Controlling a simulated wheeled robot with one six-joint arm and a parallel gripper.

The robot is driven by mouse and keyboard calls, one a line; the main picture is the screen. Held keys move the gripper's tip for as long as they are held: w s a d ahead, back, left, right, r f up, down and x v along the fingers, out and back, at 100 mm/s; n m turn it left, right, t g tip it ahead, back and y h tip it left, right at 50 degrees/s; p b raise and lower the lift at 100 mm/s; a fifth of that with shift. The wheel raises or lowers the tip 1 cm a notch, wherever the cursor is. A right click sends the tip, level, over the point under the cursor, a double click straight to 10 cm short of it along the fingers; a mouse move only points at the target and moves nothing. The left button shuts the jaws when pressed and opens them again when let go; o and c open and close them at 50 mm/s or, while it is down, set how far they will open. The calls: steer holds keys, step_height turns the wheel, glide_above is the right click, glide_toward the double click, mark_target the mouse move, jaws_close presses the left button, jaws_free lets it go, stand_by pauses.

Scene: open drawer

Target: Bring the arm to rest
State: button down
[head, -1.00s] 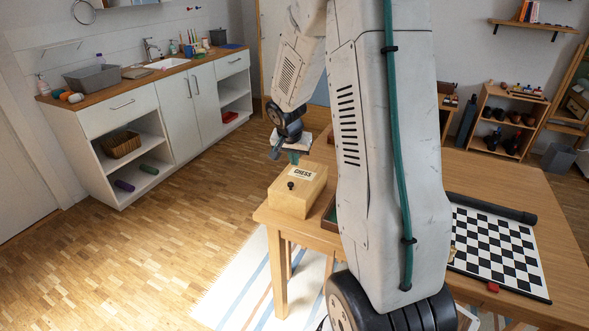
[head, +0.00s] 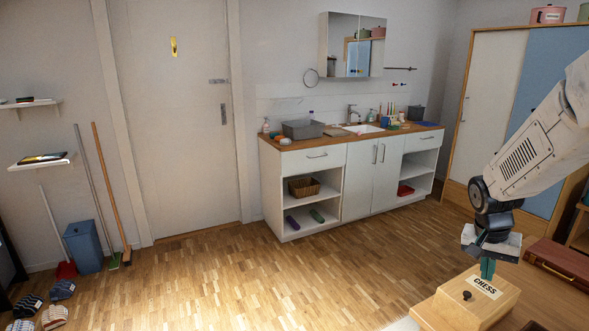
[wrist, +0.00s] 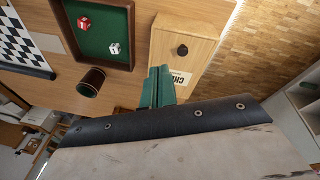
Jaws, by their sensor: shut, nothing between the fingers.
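My gripper (head: 487,269) shows at the right of the head view, pointing down just above the wooden chess box (head: 450,309). Its green fingers are together with nothing between them. In the wrist view the shut gripper (wrist: 158,84) is beside the chess box (wrist: 183,45), whose dark knob and partly hidden label face the camera. I cannot tell whether the fingertips touch the box.
In the wrist view a green-lined tray (wrist: 103,60) with two dice, a dark cup (wrist: 90,82) and a chessboard (wrist: 20,45) lie on the table. A white counter (head: 350,170) stands at the back.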

steer(key=s+a+r+n+y, duration=0.1)
steer(key=s+a+r+n, duration=0.2)
steer(key=s+a, duration=0.4)
steer(key=s+a+r+n+t, duration=0.1)
steer(key=s+a+r+n, duration=0.2)
steer(key=s+a+r, duration=0.3)
steer(key=s+a+r+n+y, duration=0.1)
steer(key=s+a+r+n, duration=0.2)
steer(key=s+a, duration=0.5)
steer(key=shift+s+a+r+y, duration=0.35)
steer(key=shift+a+r, duration=0.4)
steer(key=shift+a, duration=0.25)
